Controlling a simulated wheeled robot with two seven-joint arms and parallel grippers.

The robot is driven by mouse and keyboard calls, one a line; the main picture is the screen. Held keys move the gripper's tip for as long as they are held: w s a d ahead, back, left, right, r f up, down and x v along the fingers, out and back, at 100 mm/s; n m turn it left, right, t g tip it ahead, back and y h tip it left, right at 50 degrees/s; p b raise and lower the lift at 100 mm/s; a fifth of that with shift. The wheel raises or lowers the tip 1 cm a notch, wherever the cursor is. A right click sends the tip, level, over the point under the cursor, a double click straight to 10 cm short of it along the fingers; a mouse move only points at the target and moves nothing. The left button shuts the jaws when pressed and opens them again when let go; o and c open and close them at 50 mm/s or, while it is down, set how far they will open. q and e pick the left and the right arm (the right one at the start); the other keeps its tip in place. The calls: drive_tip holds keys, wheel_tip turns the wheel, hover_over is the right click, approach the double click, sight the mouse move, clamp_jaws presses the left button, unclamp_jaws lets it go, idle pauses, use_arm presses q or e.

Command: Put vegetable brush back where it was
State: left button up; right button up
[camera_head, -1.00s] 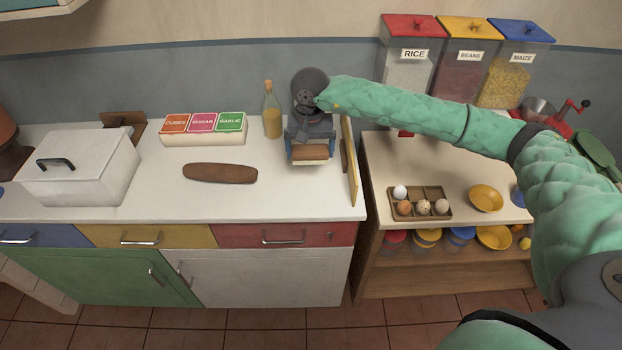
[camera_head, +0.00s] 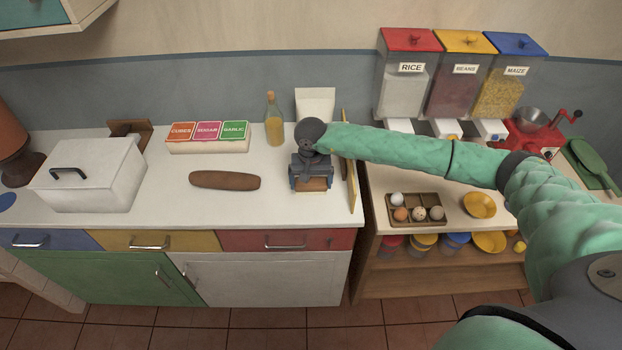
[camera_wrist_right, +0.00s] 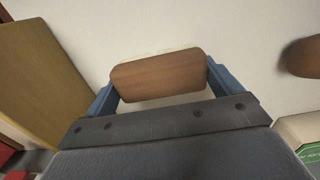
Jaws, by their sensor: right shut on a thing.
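The vegetable brush, a brown wooden block with a pale edge, is between the blue fingers of my right gripper (camera_head: 311,180). The brush shows in the head view (camera_head: 312,184) and in the right wrist view (camera_wrist_right: 158,78), where the fingers (camera_wrist_right: 160,88) press its two ends. The gripper points down over the right end of the white counter (camera_head: 240,208). I cannot tell whether the brush touches the counter. My left gripper is not in view.
A white upright box (camera_head: 316,102) stands behind my right gripper. A tan board (camera_head: 348,182) stands at the counter's right edge. A brown oblong piece (camera_head: 225,180) lies to the left. A bottle (camera_head: 274,120) and labelled boxes (camera_head: 207,137) stand behind. Bare counter lies in front.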

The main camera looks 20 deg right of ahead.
drive_tip(key=shift+f, duration=0.15)
drive_tip(key=shift+f, duration=0.1)
idle(0.4)
drive_tip(key=o, duration=0.6)
